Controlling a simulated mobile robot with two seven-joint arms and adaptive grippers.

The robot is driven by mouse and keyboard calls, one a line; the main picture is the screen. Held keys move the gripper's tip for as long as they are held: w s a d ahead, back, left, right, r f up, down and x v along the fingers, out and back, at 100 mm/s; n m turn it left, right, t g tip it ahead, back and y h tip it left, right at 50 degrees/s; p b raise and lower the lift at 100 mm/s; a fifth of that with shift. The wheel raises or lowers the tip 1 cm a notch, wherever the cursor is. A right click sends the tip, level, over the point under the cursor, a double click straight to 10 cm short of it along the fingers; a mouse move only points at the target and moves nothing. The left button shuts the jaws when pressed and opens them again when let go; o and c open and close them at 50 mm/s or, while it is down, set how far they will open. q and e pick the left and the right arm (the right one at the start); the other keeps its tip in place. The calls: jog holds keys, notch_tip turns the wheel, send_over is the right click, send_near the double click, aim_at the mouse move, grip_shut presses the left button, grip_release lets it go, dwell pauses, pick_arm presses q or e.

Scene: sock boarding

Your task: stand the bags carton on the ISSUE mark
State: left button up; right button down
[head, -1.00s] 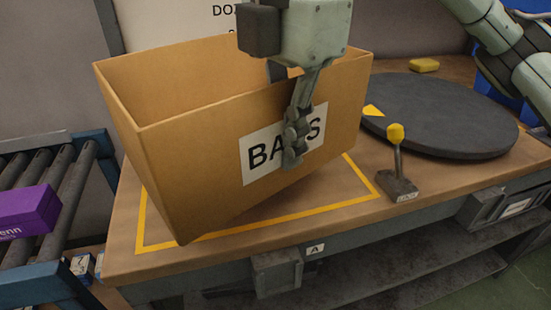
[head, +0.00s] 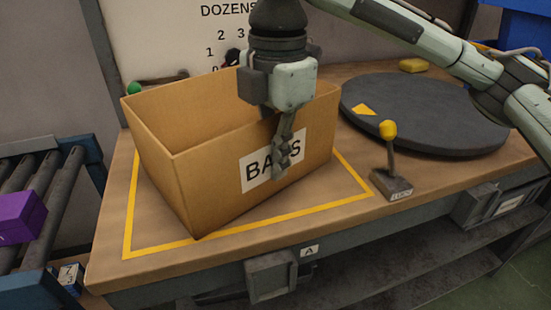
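The bags carton (head: 215,190) is an open-topped brown box with a white label reading BAGS, partly covered by my finger. It is over the yellow outline (head: 240,227) on the bench, its near bottom corner just inside the front line, and turned somewhat relative to the outline. I cannot tell whether its base fully touches the bench. No ISSUE lettering shows. My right gripper (head: 281,145) points down at the carton's near wall, one finger against the labelled outer face. The other finger is hidden behind the wall; it appears shut on that wall. My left gripper is not in view.
A dark round turntable (head: 425,115) with a yellow pointer lies to the right. A yellow-knobbed lever (head: 390,155) stands between it and the outline. A roller conveyor (head: 50,190) with a purple box (head: 20,217) is at the left. A DOZENS board (head: 170,40) stands behind.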

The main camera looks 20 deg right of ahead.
aim_at(276, 115)
jog(key=c, duration=2.1)
grip_release()
jog(key=shift+f, duration=0.1)
jog(key=o, duration=0.4)
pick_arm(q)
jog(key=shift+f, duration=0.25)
pick_arm(e)
jog(key=shift+r, duration=0.25)
notch_tip(276, 115, up, 3)
jog(key=shift+f+p, duration=0.2)
jog(key=shift+p, duration=0.1)
notch_tip(276, 115, up, 8)
jog(key=shift+r+p, duration=0.1)
jog(key=shift+p, duration=0.85)
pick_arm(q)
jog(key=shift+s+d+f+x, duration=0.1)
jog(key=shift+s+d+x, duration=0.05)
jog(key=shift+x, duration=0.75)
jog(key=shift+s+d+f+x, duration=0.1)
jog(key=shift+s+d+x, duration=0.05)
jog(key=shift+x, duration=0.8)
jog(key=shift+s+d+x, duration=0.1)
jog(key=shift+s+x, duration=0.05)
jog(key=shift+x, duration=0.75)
pick_arm(e)
jog(key=shift+s+r, duration=0.1)
jog(key=shift+r, duration=0.4)
